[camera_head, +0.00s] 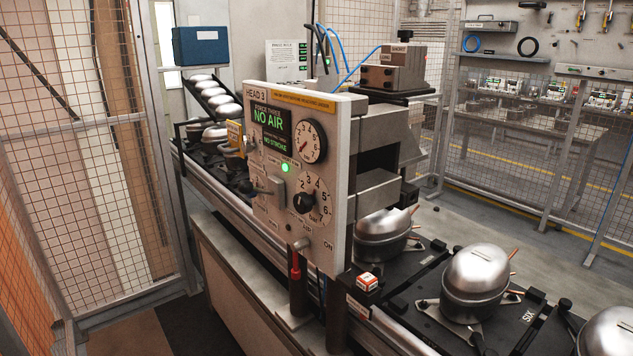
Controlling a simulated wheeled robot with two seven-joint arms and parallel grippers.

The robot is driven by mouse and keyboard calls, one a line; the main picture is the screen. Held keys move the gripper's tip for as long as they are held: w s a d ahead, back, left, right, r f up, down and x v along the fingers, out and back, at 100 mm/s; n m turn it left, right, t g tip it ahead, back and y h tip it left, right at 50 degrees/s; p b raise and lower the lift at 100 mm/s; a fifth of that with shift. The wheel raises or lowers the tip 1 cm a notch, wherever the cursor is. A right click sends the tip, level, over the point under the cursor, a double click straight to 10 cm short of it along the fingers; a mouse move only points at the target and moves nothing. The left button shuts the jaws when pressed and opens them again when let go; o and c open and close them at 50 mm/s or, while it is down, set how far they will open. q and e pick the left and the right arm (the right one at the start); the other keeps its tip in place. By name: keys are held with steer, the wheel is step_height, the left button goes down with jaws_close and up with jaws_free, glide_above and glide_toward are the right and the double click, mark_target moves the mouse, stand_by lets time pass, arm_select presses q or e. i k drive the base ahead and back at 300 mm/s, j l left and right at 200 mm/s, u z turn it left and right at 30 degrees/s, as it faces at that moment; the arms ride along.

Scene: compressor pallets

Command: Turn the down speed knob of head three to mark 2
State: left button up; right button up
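The head three panel (340,180) is a pale upright plate labelled "HEAD 3", standing at the middle of the camera_head view and facing left. A black knob (304,203) sits on its lower right in a numbered dial; the print is small and I cannot tell whether this is the down speed knob or exactly where it points. A grey block-like control (271,190) is left of it, and a small grey control (302,244) is below. The green screen (270,120) reads "NO AIR" and "NO STROKE". Neither gripper is in view.
A round gauge (310,142) and a lit green lamp (285,168) are on the panel. Silver compressors (476,283) stand on the conveyor behind and right. A small red-and-white box (367,282) lies beside the panel. Mesh fencing (85,170) closes the left side.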

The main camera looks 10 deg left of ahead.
mark_target(247, 146)
steer(key=u, duration=1.6)
steer(key=i+j, duration=0.4)
